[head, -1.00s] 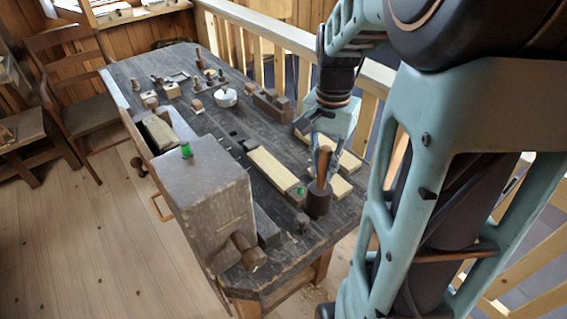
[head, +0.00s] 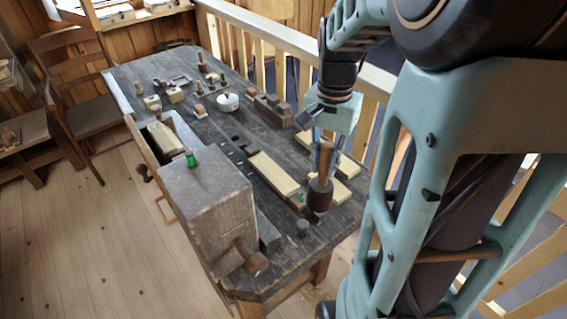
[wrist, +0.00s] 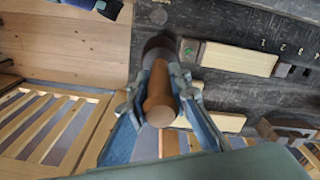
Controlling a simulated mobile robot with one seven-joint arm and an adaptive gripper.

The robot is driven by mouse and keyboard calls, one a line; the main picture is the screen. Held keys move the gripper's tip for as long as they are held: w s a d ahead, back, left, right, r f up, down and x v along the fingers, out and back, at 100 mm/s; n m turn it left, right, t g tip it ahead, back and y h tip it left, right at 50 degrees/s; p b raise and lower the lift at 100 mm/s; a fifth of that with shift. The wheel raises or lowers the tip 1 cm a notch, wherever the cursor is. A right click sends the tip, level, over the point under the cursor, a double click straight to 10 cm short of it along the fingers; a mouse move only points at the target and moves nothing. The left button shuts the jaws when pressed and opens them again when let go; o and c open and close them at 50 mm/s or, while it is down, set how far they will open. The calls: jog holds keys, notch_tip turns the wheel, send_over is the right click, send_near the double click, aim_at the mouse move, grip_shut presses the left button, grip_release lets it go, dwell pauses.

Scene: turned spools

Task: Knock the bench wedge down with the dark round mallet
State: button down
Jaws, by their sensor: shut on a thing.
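My gripper (head: 323,150) is shut on the wooden handle of the dark round mallet (head: 319,196). The mallet is roughly upright, head down, over the near right part of the bench. In the wrist view the handle (wrist: 160,97) stands between the fingers (wrist: 160,103), with the dark head (wrist: 158,46) beyond. A small green-marked piece (head: 301,197) sits at the near end of a pale board, just left of the mallet head; it also shows in the wrist view (wrist: 188,50). It may be the bench wedge; I cannot tell for sure.
The pale board (head: 274,174) lies along the dark bench (head: 150,75). A small dark knob (head: 302,227) is near the mallet. Turned pieces and a white pot (head: 228,101) stand farther back.

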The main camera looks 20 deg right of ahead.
aim_at(327, 145)
jog(key=shift+r+p, duration=2.05)
jog(key=shift+r, duration=0.75)
jog(key=shift+f, duration=0.1)
